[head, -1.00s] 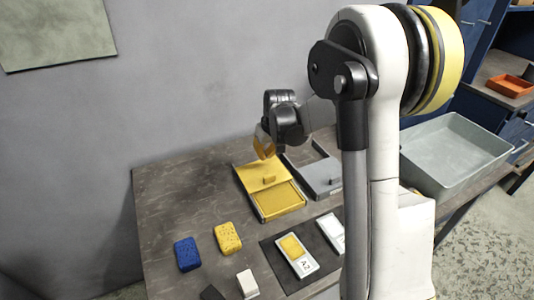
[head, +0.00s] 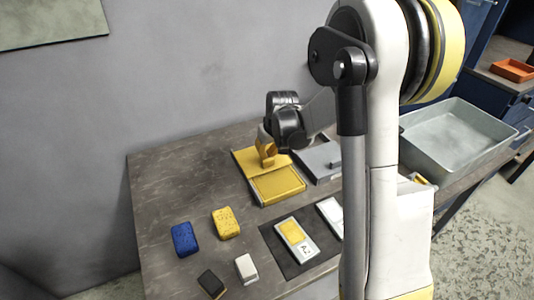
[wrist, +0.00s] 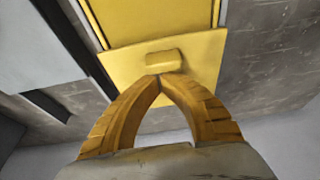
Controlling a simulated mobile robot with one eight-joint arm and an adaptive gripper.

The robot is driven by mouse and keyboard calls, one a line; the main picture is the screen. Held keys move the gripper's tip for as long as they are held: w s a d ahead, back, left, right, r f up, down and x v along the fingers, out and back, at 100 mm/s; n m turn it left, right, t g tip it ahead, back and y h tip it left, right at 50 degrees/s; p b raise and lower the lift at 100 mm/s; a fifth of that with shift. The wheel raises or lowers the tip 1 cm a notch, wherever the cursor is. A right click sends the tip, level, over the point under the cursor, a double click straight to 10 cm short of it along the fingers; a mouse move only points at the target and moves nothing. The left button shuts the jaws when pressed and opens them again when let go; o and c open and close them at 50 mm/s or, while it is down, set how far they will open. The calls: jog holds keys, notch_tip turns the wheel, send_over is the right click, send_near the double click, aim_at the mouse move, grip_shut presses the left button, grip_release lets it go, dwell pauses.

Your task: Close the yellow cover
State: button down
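The yellow cover (head: 244,160) lies at the back of a yellow box (head: 279,186), leaving the box's front recess uncovered. In the wrist view the cover (wrist: 196,62) has a small raised yellow handle (wrist: 148,60), and part of the box (wrist: 150,16) shows beyond it. My gripper (head: 266,160) is low over the cover at the handle. In the wrist view its two orange fingers meet at their tips (wrist: 161,78), just on the near side of the handle, with nothing seen between them. I cannot tell whether they touch the handle.
A grey box (head: 318,160) stands close to the right of the yellow one. A dark mat (head: 271,241) with white-framed pieces lies in front. Blue (head: 184,239) and yellow (head: 226,223) sponges lie front left. A grey bin (head: 470,165) is at right. The table's left side is clear.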

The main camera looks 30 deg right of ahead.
jog(key=s, duration=1.1)
jog(key=shift+s, duration=0.1)
jog(key=v, duration=1.2)
jog(key=s+a+r+t, duration=0.3)
jog(key=s+a+r, duration=0.1)
jog(key=s+a, duration=0.6)
jog(key=a, duration=0.2)
jog(key=shift+a, duration=0.3)
